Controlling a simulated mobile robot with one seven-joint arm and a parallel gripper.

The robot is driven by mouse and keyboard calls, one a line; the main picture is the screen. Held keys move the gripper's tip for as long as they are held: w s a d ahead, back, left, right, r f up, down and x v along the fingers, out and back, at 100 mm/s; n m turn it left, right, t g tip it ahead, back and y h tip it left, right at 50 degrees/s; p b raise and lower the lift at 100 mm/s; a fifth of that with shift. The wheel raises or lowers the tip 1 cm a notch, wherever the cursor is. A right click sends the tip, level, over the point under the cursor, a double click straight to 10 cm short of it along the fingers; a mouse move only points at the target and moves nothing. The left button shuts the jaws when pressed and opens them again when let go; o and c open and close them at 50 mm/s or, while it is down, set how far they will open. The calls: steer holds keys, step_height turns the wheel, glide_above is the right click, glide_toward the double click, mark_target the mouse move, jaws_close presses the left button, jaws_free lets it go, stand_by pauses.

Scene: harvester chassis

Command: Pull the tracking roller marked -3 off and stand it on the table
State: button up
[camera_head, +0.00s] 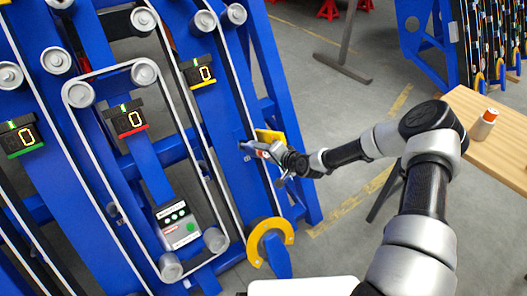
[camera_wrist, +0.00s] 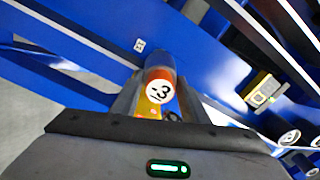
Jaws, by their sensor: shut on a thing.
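The roller marked -3 (camera_wrist: 160,88) has a white end face with a black mark and an orange body. It sits between the two fingers of my gripper (camera_wrist: 160,97) in the wrist view, and the gripper is shut on it. In the head view my gripper (camera_head: 258,150) is at the right blue beam of the chassis (camera_head: 222,112). The roller is mostly hidden there, and I cannot tell whether it is still seated on its mount. The wooden table (camera_head: 505,150) stands at the far right, well away from my gripper.
Belts, grey rollers and displays reading 0 (camera_head: 199,72) cover the chassis. A yellow part (camera_head: 270,136) is beside my gripper. Open grey floor lies between chassis and table.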

steer(key=shift+p+v, duration=0.65)
steer(key=shift+v, duration=0.85)
steer(key=shift+r, duration=0.1)
